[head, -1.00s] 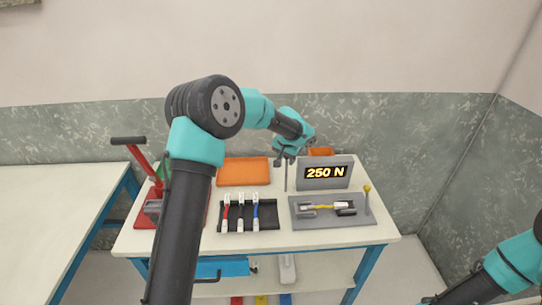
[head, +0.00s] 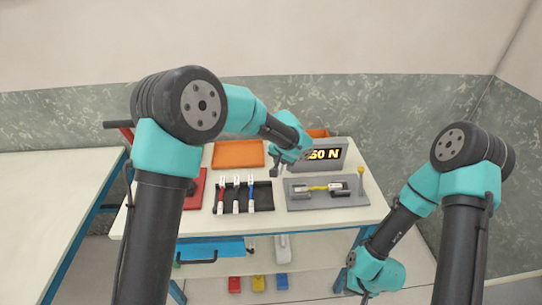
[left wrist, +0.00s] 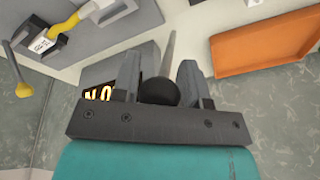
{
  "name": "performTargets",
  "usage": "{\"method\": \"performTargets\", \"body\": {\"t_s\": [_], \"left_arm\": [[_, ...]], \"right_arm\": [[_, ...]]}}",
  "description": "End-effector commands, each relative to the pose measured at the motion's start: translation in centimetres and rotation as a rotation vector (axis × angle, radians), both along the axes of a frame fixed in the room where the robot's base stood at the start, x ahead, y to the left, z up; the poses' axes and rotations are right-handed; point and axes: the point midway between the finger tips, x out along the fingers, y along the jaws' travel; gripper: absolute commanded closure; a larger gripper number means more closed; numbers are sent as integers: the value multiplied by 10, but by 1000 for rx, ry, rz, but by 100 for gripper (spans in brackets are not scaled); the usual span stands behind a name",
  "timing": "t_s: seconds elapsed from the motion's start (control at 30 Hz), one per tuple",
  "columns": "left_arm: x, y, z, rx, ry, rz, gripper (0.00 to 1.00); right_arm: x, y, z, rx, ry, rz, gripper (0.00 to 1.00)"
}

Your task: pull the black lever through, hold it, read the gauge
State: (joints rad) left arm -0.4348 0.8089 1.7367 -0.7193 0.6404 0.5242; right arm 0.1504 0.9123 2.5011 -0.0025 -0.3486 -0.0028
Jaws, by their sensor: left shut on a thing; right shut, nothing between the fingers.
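My left gripper (head: 277,170) is at the left side of the gauge (head: 332,165). In the left wrist view, my left gripper (left wrist: 160,88) is shut on the dark round knob of the black lever (left wrist: 159,93), with its thin grey rod (left wrist: 170,50) running away beyond the fingers. In the head view the lever is mostly hidden by the gripper. The gauge shows lit yellow characters ending in "50 N"; my left wrist covers its left end. My right gripper (head: 364,291) is shut and empty, low in front of the table's right side.
A grey fixture (head: 300,203) before the gauge holds a yellow cable (head: 325,188), with a yellow-knobbed post (head: 361,178) at its right. A black rack (head: 263,195) with several tools and an orange tray (head: 238,154) stand left. A red-handled lever device is partly hidden behind my left arm.

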Motion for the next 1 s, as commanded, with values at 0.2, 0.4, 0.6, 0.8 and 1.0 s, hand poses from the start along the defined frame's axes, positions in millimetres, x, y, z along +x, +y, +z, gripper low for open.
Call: {"method": "performTargets", "body": {"t_s": [0.2,0.4,0.6,0.8,1.0], "left_arm": [[-7,-8,-7,0,7,-10,100],[-8,-9,-8,0,7,-11,100],[-7,-9,-8,0,6,-12,100],[-7,-9,-7,0,5,-12,45],[-7,-8,-6,0,3,-10,36]], "right_arm": [[0,0,0,0,0,0,100],[0,0,0,0,0,0,100],[0,0,0,0,0,0,100],[0,0,0,0,0,0,100],[0,0,0,0,0,0,100]]}}
